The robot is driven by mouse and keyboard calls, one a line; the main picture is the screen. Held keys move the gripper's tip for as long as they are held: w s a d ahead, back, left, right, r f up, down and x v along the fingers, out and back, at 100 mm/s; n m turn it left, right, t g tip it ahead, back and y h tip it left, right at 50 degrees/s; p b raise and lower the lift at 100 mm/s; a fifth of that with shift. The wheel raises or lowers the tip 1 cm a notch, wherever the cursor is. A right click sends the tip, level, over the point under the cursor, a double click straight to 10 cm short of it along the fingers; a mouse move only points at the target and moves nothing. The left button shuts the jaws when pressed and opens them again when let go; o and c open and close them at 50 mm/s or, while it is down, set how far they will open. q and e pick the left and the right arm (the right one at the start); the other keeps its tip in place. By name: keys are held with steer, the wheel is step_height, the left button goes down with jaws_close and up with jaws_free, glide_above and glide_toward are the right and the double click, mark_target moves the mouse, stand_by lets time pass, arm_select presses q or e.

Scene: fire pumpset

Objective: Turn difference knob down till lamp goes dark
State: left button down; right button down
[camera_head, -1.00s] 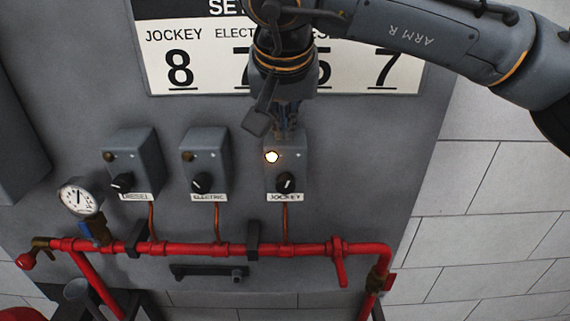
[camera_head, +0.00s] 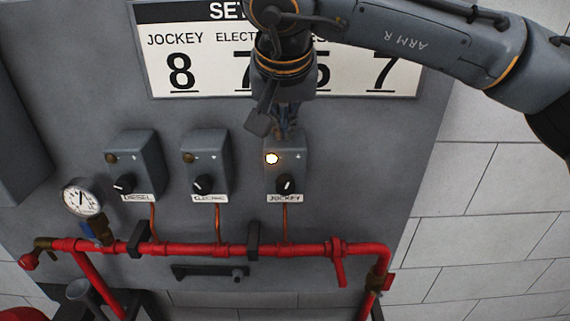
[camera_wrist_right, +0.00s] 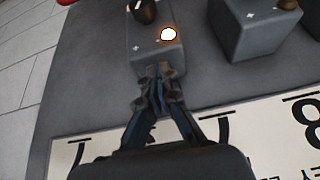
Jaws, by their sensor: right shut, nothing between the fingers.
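The jockey switch box (camera_head: 297,165) is the rightmost of three grey boxes on the panel. Its lamp (camera_head: 271,159) glows and its black knob (camera_head: 285,184) sits below, above the JOCKEY label. In the right wrist view the lit lamp (camera_wrist_right: 168,34) and the knob (camera_wrist_right: 145,11) show beyond the fingers. My right gripper (camera_head: 284,134) is shut and empty at the top of the jockey box, above the lamp and knob and apart from the knob. In the right wrist view its fingertips (camera_wrist_right: 158,72) meet at the box's edge; I cannot tell if they touch it. My left gripper is not in view.
The electric box (camera_head: 208,165) and diesel box (camera_head: 135,165) stand to the left, their lamps dark. A pressure gauge (camera_head: 81,196) is at the far left. A red pipe (camera_head: 190,249) runs below the boxes. A setting sign (camera_head: 200,50) hangs above, partly hidden by my right arm.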

steer(key=shift+w+r, duration=0.2)
steer(key=shift+r, duration=0.05)
stand_by(0.3)
steer(key=shift+d+f+p, duration=0.15)
steer(key=shift+d+p, duration=0.05)
steer(key=shift+p, duration=0.1)
steer(key=shift+f, duration=0.2)
steer(key=shift+s, duration=0.3)
step_height(320, 180, up, 6)
steer(key=p, duration=0.4)
steer(key=shift+r, duration=0.1)
